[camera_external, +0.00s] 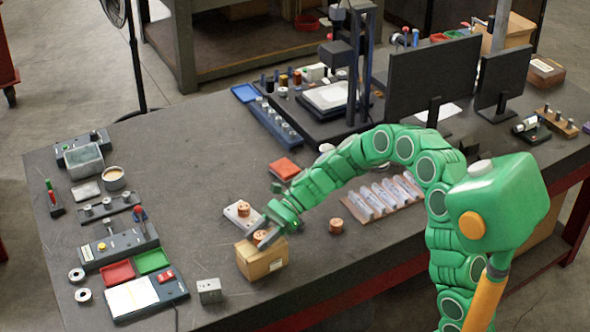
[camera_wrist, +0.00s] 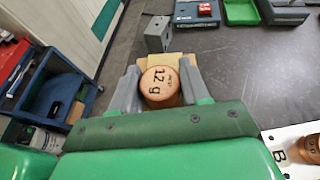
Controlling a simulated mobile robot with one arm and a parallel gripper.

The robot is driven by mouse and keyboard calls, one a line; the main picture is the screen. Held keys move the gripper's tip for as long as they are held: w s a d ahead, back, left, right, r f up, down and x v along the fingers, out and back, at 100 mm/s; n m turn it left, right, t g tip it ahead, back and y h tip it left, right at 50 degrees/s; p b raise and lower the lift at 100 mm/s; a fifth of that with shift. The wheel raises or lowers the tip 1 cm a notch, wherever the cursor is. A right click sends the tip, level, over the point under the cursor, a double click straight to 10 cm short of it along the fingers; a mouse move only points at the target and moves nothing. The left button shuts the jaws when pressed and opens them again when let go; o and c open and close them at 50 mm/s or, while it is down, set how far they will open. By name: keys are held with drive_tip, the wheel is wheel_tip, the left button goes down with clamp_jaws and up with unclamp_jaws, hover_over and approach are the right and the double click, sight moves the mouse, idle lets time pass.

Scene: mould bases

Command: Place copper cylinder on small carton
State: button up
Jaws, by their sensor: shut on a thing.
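A copper cylinder (camera_wrist: 160,84) with "12 g" on its top sits between the two fingers of my gripper (camera_wrist: 160,88), which is shut on it. In the external view my gripper (camera_external: 262,232) holds this copper cylinder (camera_external: 259,235) at the top of the small carton (camera_external: 262,262). The carton is a tan box near the front edge of the table. In the wrist view a strip of the carton (camera_wrist: 178,58) shows behind and under the cylinder. I cannot tell whether the cylinder touches the carton's top.
A second copper cylinder (camera_external: 243,209) stands on a white plate (camera_external: 232,217) just behind the carton. Another copper piece (camera_external: 336,226) stands to the right. A grey metal block (camera_external: 209,290) is left of the carton. Bare tabletop (camera_external: 195,160) lies behind the plate.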

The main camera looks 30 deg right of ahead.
drive_tip(key=o, duration=1.3)
drive_tip(key=shift+r, duration=0.1)
drive_tip(key=v, duration=1.2)
drive_tip(key=s+d+n+h, duration=0.4)
drive_tip(key=s+d, duration=0.3)
drive_tip(key=s, duration=0.5)
drive_tip(key=s+d+f+n+h, duration=0.1)
drive_tip(key=s+d+n+h, duration=0.3)
drive_tip(key=s, duration=0.8)
drive_tip(key=s+d+f+n+h, duration=0.1)
drive_tip(key=s+d+n+h, duration=0.4)
drive_tip(key=s+d, duration=0.5)
drive_tip(key=shift+s+d+n+t, duration=0.15)
drive_tip(key=shift+s+n+t, duration=0.05)
drive_tip(key=shift+s+n, duration=0.55)
drive_tip(key=shift+s+d+n+t, duration=0.1)
drive_tip(key=shift+s+n+t, duration=0.1)
drive_tip(key=shift+s+n, duration=0.55)
